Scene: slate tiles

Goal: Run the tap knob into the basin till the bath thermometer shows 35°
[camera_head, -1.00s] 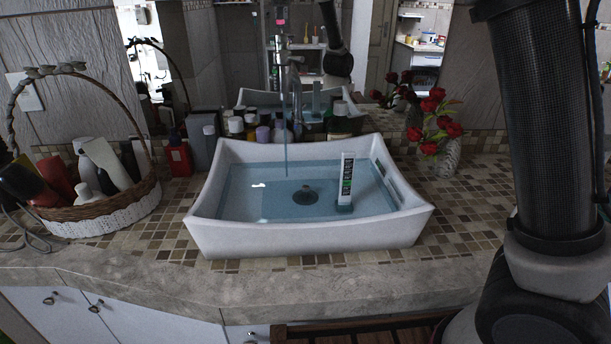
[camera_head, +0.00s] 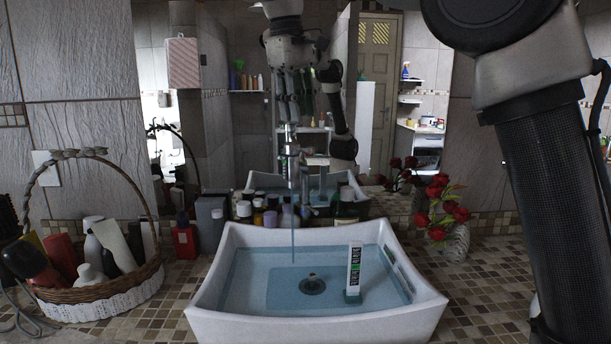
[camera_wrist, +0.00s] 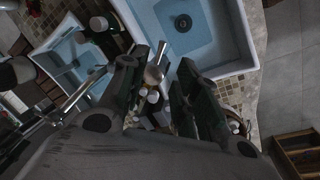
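The white basin (camera_head: 318,327) holds bluish water, with a dark drain in its floor; it also shows in the wrist view (camera_wrist: 240,45). The bath thermometer (camera_head: 354,268), a white upright strip with a dark scale and green marks, stands in the water right of the drain. Its reading is too small to tell. A thin stream (camera_head: 293,225) runs down from the chrome tap (camera_head: 291,150). My gripper (camera_head: 291,112) points down just above the tap. In the wrist view its fingers (camera_wrist: 164,62) are apart, with the metal tap knob (camera_wrist: 153,76) between them. Contact cannot be told.
Bottles and jars (camera_head: 262,213) crowd behind the basin, under the mirror. A wicker basket (camera_head: 100,295) of toiletries stands left, and a vase of red roses (camera_head: 455,242) right. The tiled counter (camera_head: 495,285) is clear at the front right.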

